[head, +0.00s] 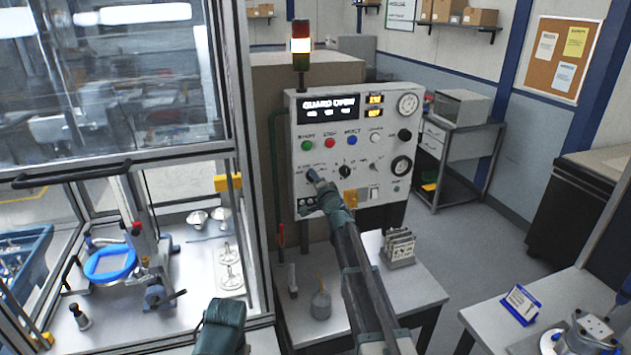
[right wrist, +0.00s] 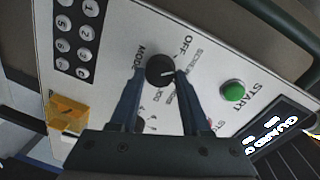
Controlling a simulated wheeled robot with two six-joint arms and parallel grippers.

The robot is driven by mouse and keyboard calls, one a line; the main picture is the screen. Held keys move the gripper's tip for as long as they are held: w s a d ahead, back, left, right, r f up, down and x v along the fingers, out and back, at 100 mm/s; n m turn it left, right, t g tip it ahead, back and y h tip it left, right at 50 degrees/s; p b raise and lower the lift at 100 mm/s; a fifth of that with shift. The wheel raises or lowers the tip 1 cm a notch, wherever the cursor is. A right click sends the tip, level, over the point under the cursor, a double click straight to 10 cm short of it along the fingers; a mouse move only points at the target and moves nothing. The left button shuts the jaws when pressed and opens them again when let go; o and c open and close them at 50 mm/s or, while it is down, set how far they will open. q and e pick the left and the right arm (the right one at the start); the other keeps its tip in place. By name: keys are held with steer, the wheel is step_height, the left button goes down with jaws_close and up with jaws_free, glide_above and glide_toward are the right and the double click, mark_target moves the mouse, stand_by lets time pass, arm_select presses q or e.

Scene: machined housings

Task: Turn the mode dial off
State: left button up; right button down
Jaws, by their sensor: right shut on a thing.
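The mode dial (right wrist: 160,70) is a round black knob on a light grey control panel (head: 340,205). In the right wrist view the words MODE and OFF are printed beside it. The dial's white mark points to the right in that view, towards the printed SCREW-like label rather than straight at OFF. My right gripper (right wrist: 157,85) is shut on the dial, one finger on each side. In the head view my right gripper (head: 318,184) covers the dial at the panel's left. My left gripper (head: 220,328) shows partly at the bottom edge; its fingers cannot be made out.
The panel also has a green start button (head: 308,145), a red button (head: 330,143), a blue button (head: 352,140), other knobs and gauges. Its display (head: 329,107) reads GUARD OPEN. A glazed machine enclosure (head: 237,95) stands at the left.

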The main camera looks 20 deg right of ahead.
steer(key=n, duration=0.4)
steer(key=shift+s+a+n, duration=0.1)
steer(key=shift+a+n, duration=0.1)
steer(key=shift+n, duration=0.4)
steer(key=shift+c, duration=1.8)
jaws_free()
steer(key=shift+d, duration=0.1)
steer(key=s, duration=1.3)
steer(key=shift+s+r, duration=0.35)
steer(key=shift+r, duration=0.05)
steer(key=shift+a, duration=0.2)
